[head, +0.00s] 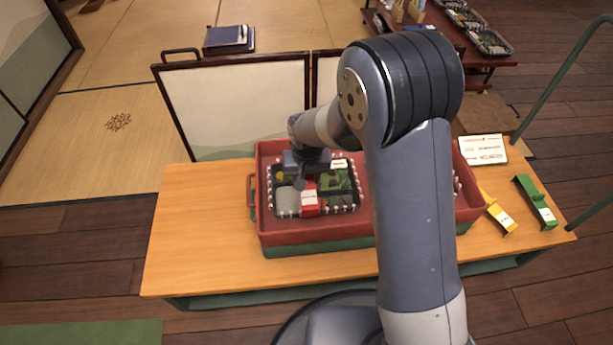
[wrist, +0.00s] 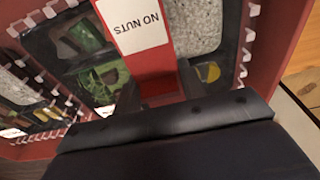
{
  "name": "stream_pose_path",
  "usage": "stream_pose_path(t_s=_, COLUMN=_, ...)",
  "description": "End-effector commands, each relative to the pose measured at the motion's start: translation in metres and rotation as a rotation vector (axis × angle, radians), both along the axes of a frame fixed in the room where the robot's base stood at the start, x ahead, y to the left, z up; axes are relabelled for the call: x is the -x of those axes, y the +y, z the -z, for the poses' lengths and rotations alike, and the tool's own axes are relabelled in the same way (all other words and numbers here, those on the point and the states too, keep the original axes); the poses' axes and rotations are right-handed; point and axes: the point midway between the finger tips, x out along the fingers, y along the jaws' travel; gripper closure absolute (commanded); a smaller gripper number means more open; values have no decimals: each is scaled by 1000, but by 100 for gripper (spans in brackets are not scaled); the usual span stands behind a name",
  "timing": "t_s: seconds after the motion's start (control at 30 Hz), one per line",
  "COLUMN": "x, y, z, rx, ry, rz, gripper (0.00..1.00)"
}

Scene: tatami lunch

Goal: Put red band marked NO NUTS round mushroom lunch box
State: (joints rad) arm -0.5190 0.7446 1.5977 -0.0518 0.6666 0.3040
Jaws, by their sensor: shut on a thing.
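The red band (head: 310,199) with a white NO NUTS label is in my gripper (head: 303,172). In the wrist view the band (wrist: 160,68) runs across a dark lunch box (wrist: 40,42) holding grainy rice, green pieces and something yellow. The head view shows this lunch box (head: 316,215) at the left of the red crate (head: 325,235), under my gripper. My gripper is shut on the band. I cannot tell whether the band is seated round the box or just above it. Mushrooms are not clear to see.
Another lunch box (wrist: 22,95) is in the crate, mostly hidden by my arm in the head view. A yellow band (head: 500,216), a green band (head: 537,203) and a white printed card (head: 484,150) lie on the table's right. The table's left (head: 195,225) is clear.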

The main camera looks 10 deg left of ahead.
Motion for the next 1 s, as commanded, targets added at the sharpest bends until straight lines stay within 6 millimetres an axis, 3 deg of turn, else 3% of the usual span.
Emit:
stream_pose_path(t_s=0.03, x=6, y=-3, z=18, rx=10, ry=21, rz=0, gripper=70)
stream_pose_path(t_s=1.0, x=6, y=-2, z=31, rx=9, ry=20, rz=1, gripper=70)
